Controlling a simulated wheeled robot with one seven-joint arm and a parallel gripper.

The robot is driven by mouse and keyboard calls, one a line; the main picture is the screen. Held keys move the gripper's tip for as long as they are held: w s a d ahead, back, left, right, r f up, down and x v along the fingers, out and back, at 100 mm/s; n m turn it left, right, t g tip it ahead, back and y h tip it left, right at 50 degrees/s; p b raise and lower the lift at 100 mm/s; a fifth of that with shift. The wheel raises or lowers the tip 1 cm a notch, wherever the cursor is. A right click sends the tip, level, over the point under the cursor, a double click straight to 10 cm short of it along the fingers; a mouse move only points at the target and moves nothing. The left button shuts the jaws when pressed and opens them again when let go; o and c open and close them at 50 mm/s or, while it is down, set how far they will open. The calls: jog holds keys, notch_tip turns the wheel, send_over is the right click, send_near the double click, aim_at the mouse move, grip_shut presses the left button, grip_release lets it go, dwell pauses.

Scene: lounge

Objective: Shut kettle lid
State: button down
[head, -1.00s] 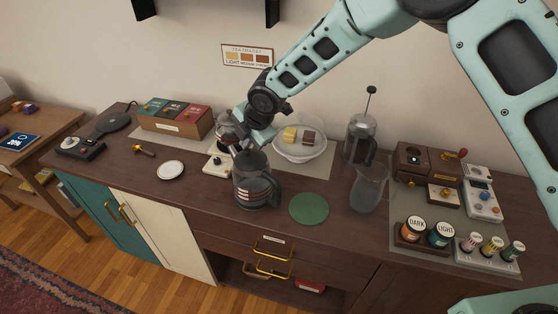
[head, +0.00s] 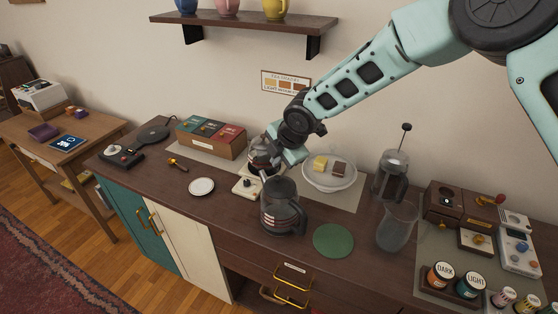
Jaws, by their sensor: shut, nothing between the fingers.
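The kettle (head: 282,212) is dark and see-through, with a dark handle on its right side and pale markings low on its front. It stands upright near the front edge of the counter. My gripper (head: 266,172) is shut and empty, just above and behind the kettle's top left. The kettle's lid is too small and dark to tell apart from the rim, so I cannot tell its angle. I also cannot tell whether the fingertips touch the kettle.
A second glass vessel (head: 262,152) stands behind my gripper. A green round mat (head: 333,240) and a glass jug (head: 397,228) are right of the kettle. A white plate (head: 330,172) with two blocks and a French press (head: 389,177) stand behind. A small white dish (head: 201,187) lies left.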

aim_at(277, 176)
notch_tip(277, 176, up, 12)
jog(key=b, duration=0.3)
jog(key=s+d+f+m+g+h+b, duration=0.1)
jog(key=s+d+m, duration=0.5)
jog(key=s, duration=0.6)
jog(key=s+d+f+m+g+h+b, duration=0.1)
jog(key=s+d+f+m+b, duration=0.3)
jog(key=s, duration=0.8)
jog(key=s+d+f+m+g+h+b, duration=0.1)
jog(key=s+d+f+m+g+b, duration=0.1)
jog(key=s+d+m, duration=0.6)
jog(key=s+d+f+b, duration=0.1)
jog(key=s+d+f, duration=0.1)
jog(key=s, duration=0.2)
jog(key=shift+d+m, duration=0.3)
jog(key=shift+m, duration=0.1)
jog(key=shift+s, duration=0.1)
